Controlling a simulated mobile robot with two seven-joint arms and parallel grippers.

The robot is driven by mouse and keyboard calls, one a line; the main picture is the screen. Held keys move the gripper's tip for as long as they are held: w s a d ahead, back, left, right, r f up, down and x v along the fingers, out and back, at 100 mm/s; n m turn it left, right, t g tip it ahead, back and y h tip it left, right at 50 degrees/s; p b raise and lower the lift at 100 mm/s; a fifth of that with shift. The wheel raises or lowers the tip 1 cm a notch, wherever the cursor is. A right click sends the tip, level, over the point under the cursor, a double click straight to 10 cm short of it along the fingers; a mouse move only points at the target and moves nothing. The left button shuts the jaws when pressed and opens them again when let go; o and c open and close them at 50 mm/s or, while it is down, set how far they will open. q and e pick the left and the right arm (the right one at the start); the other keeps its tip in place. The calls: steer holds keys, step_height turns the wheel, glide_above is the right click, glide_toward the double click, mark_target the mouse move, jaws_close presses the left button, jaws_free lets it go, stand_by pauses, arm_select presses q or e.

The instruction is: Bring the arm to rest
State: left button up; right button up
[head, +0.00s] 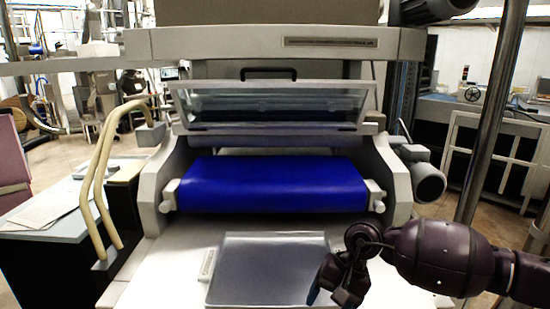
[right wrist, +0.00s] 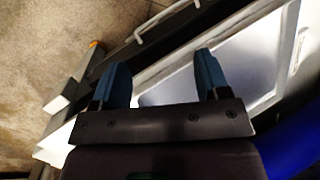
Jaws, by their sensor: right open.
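My right arm (head: 440,257) comes in from the right edge of the head view, dark purple. Its gripper (head: 338,292) hangs low over the right side of the grey tray (head: 265,270) in front of the machine. In the right wrist view the two blue fingers of my right gripper (right wrist: 160,72) stand wide apart with nothing between them. Below them are part of the tray and its pale frame. Whether the fingers touch anything cannot be told. My left arm and gripper are not in view.
The roller sheeter's blue belt (head: 270,185) lies behind the tray, under a raised clear guard (head: 270,105). A grey motor (head: 428,183) juts out at the right. A metal post (head: 492,120) stands near my right arm. Beige bent rails (head: 97,175) stand at the left.

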steer(key=s+a+r+m+t+y, duration=0.2)
steer(key=s+a+m+y, duration=0.6)
steer(key=a+m+y, duration=0.65)
steer(key=w+d+f+m+t+h, duration=0.1)
steer(key=d+f+m+t+h, duration=0.15)
steer(key=d+m+t, duration=0.6)
steer(key=d+f+m+t+h, duration=0.2)
steer(key=m+t+h, duration=0.15)
steer(key=m, duration=1.05)
steer(key=w+d+f+m+t+h, duration=0.1)
steer(key=d+f+m+t+h, duration=0.15)
steer(key=d+m+t, duration=0.6)
steer(key=s+d+f+m+g+h, duration=0.9)
steer(key=s+d+f+m, duration=0.3)
steer(key=m, duration=1)
step_height(320, 180, down, 3)
steer(key=s+h, duration=0.1)
steer(key=s, duration=0.1)
steer(key=shift+s+h, duration=0.3)
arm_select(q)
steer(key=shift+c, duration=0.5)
arm_select(e)
steer(key=shift+a+m, duration=0.1)
steer(key=shift+m, duration=0.15)
